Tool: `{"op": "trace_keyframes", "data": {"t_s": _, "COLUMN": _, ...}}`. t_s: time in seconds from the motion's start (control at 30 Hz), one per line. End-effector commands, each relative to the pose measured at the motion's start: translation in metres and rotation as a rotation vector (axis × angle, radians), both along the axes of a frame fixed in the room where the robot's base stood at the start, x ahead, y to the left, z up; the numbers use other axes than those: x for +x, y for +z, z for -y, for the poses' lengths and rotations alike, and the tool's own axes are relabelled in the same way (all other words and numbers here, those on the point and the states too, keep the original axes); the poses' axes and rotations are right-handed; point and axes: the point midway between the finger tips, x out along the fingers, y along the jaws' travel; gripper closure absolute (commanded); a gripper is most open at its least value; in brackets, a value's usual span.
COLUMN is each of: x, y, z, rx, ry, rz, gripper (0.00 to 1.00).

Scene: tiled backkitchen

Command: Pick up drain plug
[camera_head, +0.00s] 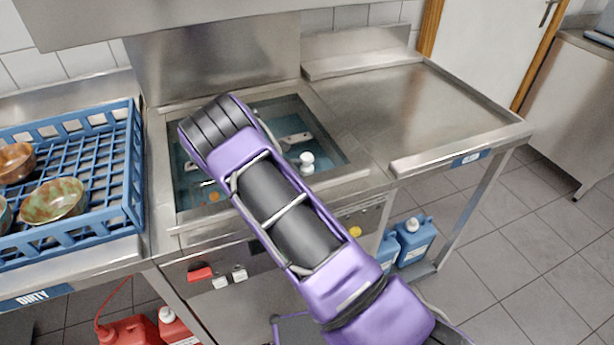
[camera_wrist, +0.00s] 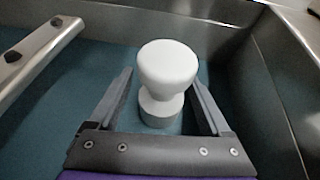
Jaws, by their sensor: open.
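The drain plug (camera_wrist: 167,70) is a white knob with a round top and a narrower neck. It stands upright on the blue-green floor of the sink in the wrist view. It also shows in the head view as a small white knob (camera_head: 307,162) just right of my arm. My gripper (camera_wrist: 165,90) is open, with one finger on each side of the plug's lower part. I cannot tell whether either finger touches it. In the head view my arm hides the gripper and part of the sink (camera_head: 352,178).
Steel sink walls (camera_wrist: 262,75) rise close on the right and behind the plug. A metal bar (camera_wrist: 38,50) lies at the left. A blue rack (camera_head: 135,190) with bowls (camera_head: 54,201) stands left of the sink. The drainboard (camera_head: 420,105) on the right is clear.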

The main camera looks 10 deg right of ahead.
Motion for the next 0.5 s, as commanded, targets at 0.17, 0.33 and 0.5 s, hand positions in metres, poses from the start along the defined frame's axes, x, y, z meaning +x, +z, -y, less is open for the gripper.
{"op": "trace_keyframes", "data": {"t_s": 0.17, "x": 0.0010, "y": -0.0012, "z": 0.0015, "rx": 0.001, "ry": 0.002, "rz": 0.000, "gripper": 0.18}}
{"op": "trace_keyframes", "data": {"t_s": 0.33, "x": 0.0009, "y": -0.0010, "z": 0.0015, "rx": 0.001, "ry": 0.001, "rz": 0.000, "gripper": 0.38}}
{"op": "trace_keyframes", "data": {"t_s": 0.5, "x": 0.0008, "y": -0.0010, "z": 0.0015, "rx": 0.001, "ry": 0.001, "rz": 0.000, "gripper": 0.68}}
